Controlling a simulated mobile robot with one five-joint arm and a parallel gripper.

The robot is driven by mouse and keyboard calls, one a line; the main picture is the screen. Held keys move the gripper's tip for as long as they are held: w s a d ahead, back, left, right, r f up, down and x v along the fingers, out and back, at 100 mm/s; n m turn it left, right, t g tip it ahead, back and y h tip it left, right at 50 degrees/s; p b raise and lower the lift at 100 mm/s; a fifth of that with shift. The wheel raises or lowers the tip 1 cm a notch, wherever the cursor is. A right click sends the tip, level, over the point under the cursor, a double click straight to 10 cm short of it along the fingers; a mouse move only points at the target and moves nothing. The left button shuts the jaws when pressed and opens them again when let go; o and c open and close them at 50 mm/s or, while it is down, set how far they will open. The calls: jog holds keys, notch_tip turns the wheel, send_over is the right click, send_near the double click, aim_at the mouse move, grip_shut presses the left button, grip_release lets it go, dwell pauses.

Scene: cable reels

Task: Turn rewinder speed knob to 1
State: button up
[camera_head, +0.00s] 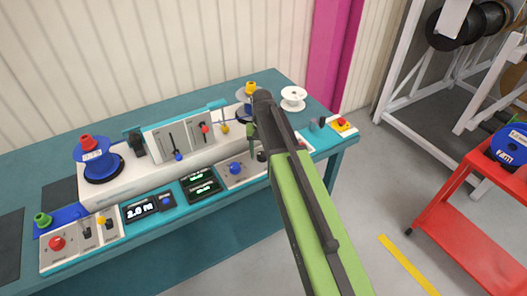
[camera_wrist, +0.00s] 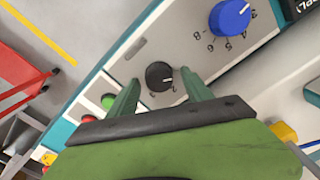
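A small black knob (camera_wrist: 159,75) with a white pointer mark sits on the light grey panel in the wrist view. The marks around it are too small to read. My gripper (camera_wrist: 160,80) is open, with one green finger on each side of this knob and gaps showing. I cannot tell how far the fingertips are above the panel. A larger blue knob (camera_wrist: 230,18) with a printed number scale lies up and to the right. It also shows in the head view (camera_head: 235,168), left of the black knob (camera_head: 261,156). My arm hides part of the panel there. No label naming the rewinder speed knob is readable.
Green (camera_wrist: 108,101) and red buttons sit left of the fingers in the wrist view. In the head view, the teal bench (camera_head: 335,143) carries a white slider console (camera_head: 187,138), display screens (camera_head: 200,185) and reels. A red cart (camera_head: 470,225) stands right, across clear floor.

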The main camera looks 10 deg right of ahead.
aim_at(262, 154)
notch_tip(262, 154, up, 17)
jog(key=p, duration=1.7)
jog(key=shift+r, duration=0.2)
jog(key=s+f+n+b, duration=0.1)
jog(key=s+f+b, duration=0.1)
jog(key=s, duration=0.5)
jog(key=s+f+n+b, duration=0.1)
jog(key=s+f+b, duration=0.2)
jog(key=s, duration=0.5)
jog(key=shift+d+f+b, duration=0.35)
jog(key=shift+f, duration=0.2)
